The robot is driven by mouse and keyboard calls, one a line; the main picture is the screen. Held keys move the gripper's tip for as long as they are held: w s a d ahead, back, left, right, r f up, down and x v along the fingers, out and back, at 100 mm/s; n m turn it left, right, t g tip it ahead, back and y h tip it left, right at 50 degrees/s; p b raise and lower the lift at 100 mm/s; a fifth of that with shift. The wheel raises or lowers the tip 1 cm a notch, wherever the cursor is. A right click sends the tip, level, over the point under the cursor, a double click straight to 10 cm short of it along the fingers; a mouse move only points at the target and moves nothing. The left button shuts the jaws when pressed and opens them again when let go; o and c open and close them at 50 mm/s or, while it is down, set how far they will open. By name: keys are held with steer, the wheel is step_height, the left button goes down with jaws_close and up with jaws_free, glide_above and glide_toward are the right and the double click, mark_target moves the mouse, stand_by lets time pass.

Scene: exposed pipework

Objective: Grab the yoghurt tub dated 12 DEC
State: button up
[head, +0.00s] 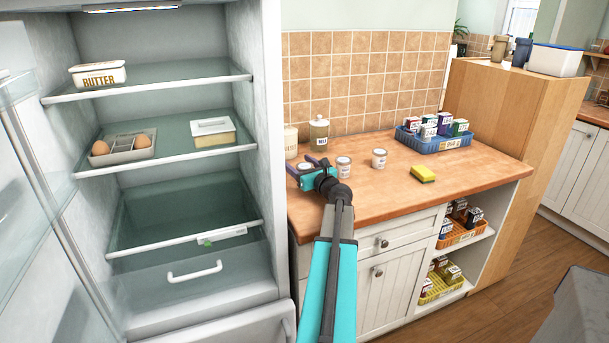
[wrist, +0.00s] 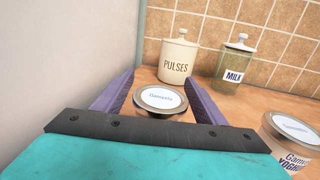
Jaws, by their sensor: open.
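My gripper (head: 303,166) is open over the wooden counter, close to the fridge. In the wrist view its purple fingers (wrist: 160,78) stand on either side of a small round tub (wrist: 160,98) with a pale lid. Its front is hidden by my gripper, so no date can be read. A second tub, marked as yoghurt (wrist: 290,140), is to the right, cut off by the frame edge. In the head view this tub (head: 343,167) stands right of my gripper, and another tub (head: 379,159) stands farther right. Their dates are not legible.
A pulses jar (wrist: 177,62) and a milk jar (wrist: 235,65) stand behind, near the tiled wall. The open fridge (head: 180,178) is on the left. A yellow sponge (head: 422,174) and a blue crate of cartons (head: 458,142) are on the right of the counter.

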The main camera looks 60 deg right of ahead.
steer(key=shift+c, duration=0.2)
steer(key=c, duration=1.1)
steer(key=shift+r, duration=0.1)
steer(key=shift+r, duration=1.6)
steer(key=s+a, duration=0.1)
steer(key=s, duration=0.6)
steer(key=s+a+r+b, duration=0.1)
steer(key=s+a, duration=0.1)
steer(key=s, duration=0.6)
steer(key=shift+s+a+r, duration=0.3)
